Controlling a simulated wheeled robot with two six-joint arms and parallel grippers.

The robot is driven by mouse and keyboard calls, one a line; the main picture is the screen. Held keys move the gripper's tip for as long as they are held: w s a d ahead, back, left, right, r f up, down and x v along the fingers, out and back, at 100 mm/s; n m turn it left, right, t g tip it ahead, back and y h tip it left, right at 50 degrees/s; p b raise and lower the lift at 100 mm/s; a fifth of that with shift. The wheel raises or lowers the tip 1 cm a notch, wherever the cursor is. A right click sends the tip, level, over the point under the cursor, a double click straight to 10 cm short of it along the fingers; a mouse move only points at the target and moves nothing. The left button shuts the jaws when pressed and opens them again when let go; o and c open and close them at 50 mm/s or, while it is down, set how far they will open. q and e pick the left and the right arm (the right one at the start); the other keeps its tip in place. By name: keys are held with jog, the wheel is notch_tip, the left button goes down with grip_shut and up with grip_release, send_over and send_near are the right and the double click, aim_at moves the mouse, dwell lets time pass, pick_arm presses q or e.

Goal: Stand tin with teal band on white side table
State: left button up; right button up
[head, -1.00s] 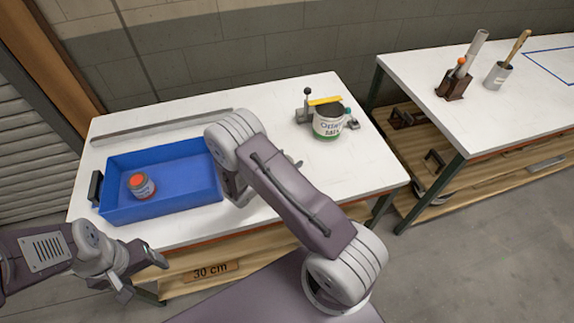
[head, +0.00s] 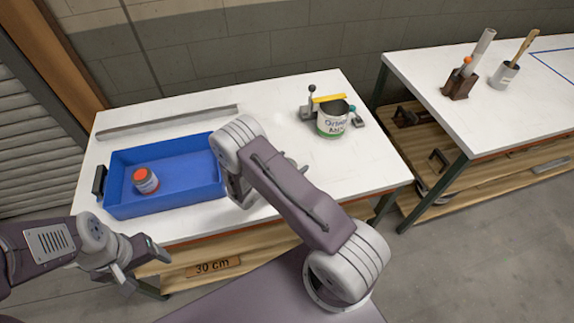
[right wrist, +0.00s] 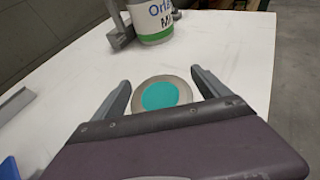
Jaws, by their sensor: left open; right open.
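In the right wrist view a round tin (right wrist: 161,94) with a grey metal rim and a teal disc on top stands on a white table top (right wrist: 60,120). It is between the two fingers of my open right gripper (right wrist: 158,88), and I cannot tell whether they touch it. Its side is hidden from this view. My left gripper (head: 143,268) is open and empty, low at the left, in front of the near white table (head: 180,228). A second white table (head: 440,85) stands at the right.
A blue tray (head: 120,205) on the near table holds a tin with an orange-red top (head: 146,181). A grey bar (head: 168,122) lies behind it. A labelled white-and-green can (head: 332,122) stands by a clamp-like device. A brown holder (head: 460,84) and grey cup (head: 503,75) stand on the right table.

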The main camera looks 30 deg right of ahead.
jog(key=b+v, duration=0.2)
jog(key=v, duration=0.9)
jog(key=s+d+r+m+g+y, duration=0.2)
jog(key=s+m+g+y, duration=0.4)
jog(key=s+m, duration=0.45)
jog(key=s+a+r+m+t+y, duration=0.1)
jog(key=a+r+m+y, duration=0.3)
jog(key=m, duration=0.8)
jog(key=s+a+y, duration=0.1)
jog(key=y, duration=0.1)
jog(key=shift+s+a+r+m+t+y, duration=0.15)
jog(key=shift+s+r+m+t+y, duration=0.15)
jog(key=shift+r+m, duration=0.05)
jog(key=shift+s, duration=0.1)
